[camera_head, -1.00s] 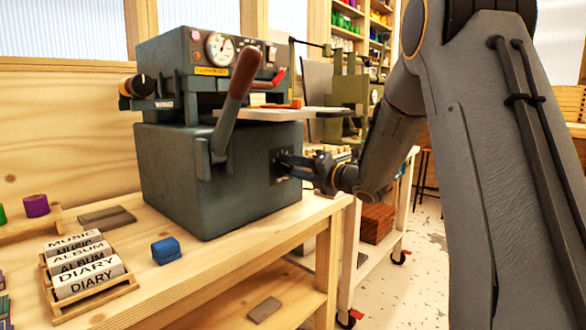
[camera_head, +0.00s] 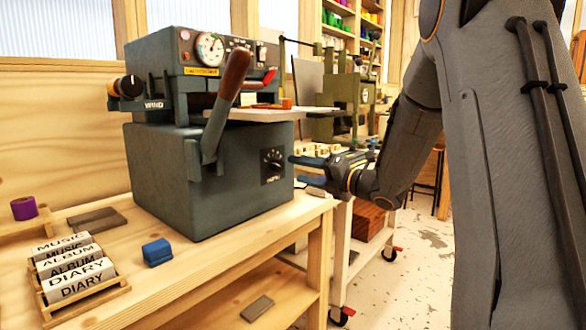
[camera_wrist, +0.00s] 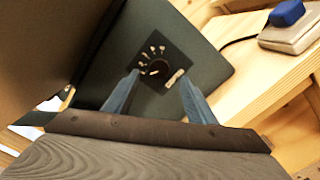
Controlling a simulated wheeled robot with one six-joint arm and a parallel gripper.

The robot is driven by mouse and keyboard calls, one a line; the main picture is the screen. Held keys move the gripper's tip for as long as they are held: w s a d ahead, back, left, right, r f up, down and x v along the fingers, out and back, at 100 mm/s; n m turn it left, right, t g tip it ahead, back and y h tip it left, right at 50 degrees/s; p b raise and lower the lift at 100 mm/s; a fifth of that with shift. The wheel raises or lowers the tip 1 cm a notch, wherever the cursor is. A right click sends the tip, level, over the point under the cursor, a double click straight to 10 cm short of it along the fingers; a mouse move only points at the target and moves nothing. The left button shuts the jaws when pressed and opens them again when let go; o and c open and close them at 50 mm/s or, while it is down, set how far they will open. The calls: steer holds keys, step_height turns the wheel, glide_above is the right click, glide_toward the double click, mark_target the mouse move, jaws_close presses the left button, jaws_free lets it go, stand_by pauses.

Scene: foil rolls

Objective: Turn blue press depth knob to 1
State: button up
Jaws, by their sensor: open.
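The blue-grey press (camera_head: 210,165) stands on the wooden bench. Its depth knob (camera_head: 271,166) is a dark dial on a black plate on the side of the lower body. In the wrist view the knob (camera_wrist: 157,68) sits on its plate with pale marks around one side; the digits and pointer setting are too small to read. My gripper (camera_head: 291,170) is open and apart from the press, just right of the knob. In the wrist view its two blue fingers (camera_wrist: 160,88) stand apart, one on each side of the knob plate, with nothing between them.
A long lever (camera_head: 225,105) with a brown handle rises on the press's front. A blue block (camera_head: 157,252), a rack of labelled rolls (camera_head: 77,272) and a grey slab (camera_head: 97,220) lie on the bench. A white cart (camera_head: 345,255) stands right of it.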

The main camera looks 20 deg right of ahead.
steer(key=shift+s+d, duration=0.2)
steer(key=shift+s, duration=0.1)
